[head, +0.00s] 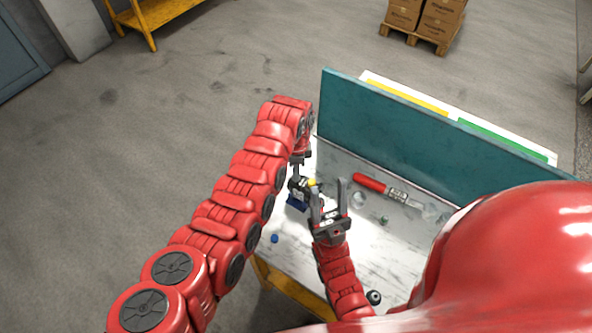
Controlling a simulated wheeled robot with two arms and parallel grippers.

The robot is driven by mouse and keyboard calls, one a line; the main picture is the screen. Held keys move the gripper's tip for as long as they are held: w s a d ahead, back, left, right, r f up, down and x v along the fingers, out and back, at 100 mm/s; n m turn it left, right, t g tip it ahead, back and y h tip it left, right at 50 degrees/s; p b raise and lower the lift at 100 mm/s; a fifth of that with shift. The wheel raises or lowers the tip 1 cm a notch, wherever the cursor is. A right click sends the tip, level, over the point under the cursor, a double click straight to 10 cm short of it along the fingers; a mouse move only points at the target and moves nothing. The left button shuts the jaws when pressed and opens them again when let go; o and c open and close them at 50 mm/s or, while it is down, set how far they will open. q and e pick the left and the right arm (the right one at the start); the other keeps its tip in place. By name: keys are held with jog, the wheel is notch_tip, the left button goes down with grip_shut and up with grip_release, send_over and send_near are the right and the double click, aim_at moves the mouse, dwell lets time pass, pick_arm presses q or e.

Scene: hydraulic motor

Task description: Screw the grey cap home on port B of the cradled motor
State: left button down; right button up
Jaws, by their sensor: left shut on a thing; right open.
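The dark motor (296,186) sits in a blue cradle (297,203) near the bench's left end. A yellow piece (311,182) shows at its right side. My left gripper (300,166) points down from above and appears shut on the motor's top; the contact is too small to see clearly. My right gripper (329,187) is open, fingers pointing away from me, just right of the motor. Its left finger is close to the motor; I cannot tell whether it touches. I cannot make out the grey cap or port B.
A clear round item (358,199), a small grey-green part (384,220), a blue cap (274,239) and a black round part (374,297) lie around.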

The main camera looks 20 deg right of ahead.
pick_arm(q)
jog(key=c, duration=0.9)
grip_release()
jog(key=shift+f, duration=0.1)
jog(key=shift+b, duration=0.35)
jog(key=shift+n, duration=0.4)
grip_shut()
